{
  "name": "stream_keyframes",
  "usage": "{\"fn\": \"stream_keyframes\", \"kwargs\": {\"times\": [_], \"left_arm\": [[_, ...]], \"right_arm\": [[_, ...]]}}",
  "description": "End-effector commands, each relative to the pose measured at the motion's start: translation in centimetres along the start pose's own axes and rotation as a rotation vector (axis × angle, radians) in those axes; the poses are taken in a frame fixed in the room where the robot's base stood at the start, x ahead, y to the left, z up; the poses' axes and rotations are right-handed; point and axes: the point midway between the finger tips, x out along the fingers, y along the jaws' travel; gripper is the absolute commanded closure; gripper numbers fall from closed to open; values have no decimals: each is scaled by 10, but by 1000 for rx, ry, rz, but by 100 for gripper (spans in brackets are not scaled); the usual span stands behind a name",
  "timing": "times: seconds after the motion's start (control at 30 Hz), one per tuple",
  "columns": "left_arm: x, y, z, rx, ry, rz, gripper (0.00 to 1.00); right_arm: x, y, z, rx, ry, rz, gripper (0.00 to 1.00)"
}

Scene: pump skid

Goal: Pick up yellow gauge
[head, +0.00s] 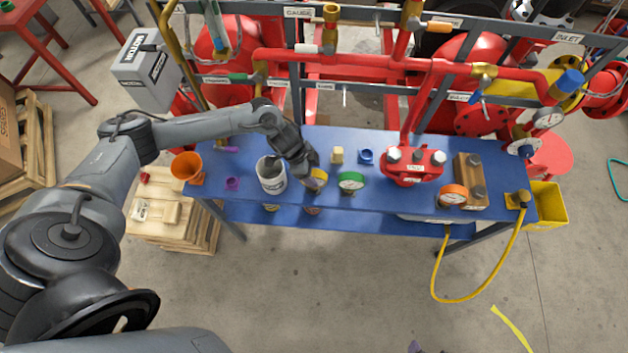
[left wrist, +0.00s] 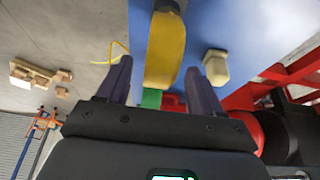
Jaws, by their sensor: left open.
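The yellow gauge (head: 319,182) stands near the front edge of the blue bench, left of the green gauge (head: 350,181). My left gripper (head: 309,172) is at the yellow gauge and partly covers it in the head view. In the left wrist view, the yellow gauge (left wrist: 165,50) sits between the two spread fingers (left wrist: 160,80), with a visible gap on each side. The gripper is open and holds nothing. Part of the green gauge (left wrist: 152,98) shows beyond it. My right gripper is not clearly seen.
A white bucket (head: 272,182) stands close left of the gripper. A beige block (head: 337,155) and a blue part (head: 366,157) lie behind the gauges. A red pump part (head: 414,168) and an orange gauge (head: 453,195) are further right. Red pipes (head: 340,56) run behind the bench.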

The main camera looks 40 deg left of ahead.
Motion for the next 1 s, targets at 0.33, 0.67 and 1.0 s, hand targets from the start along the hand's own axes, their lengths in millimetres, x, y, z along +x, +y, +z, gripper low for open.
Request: {"fn": "stream_keyframes", "kwargs": {"times": [0.33,0.67,1.0], "left_arm": [[29,0,0,-1,-1,-1,34],[29,0,0,0,-1,-1,55],[28,0,-1,0,0,-1,96]], "right_arm": [[-1,0,0,0,0,0,30],[-1,0,0,0,-1,0,30],[-1,0,0,0,-1,0,30]]}}
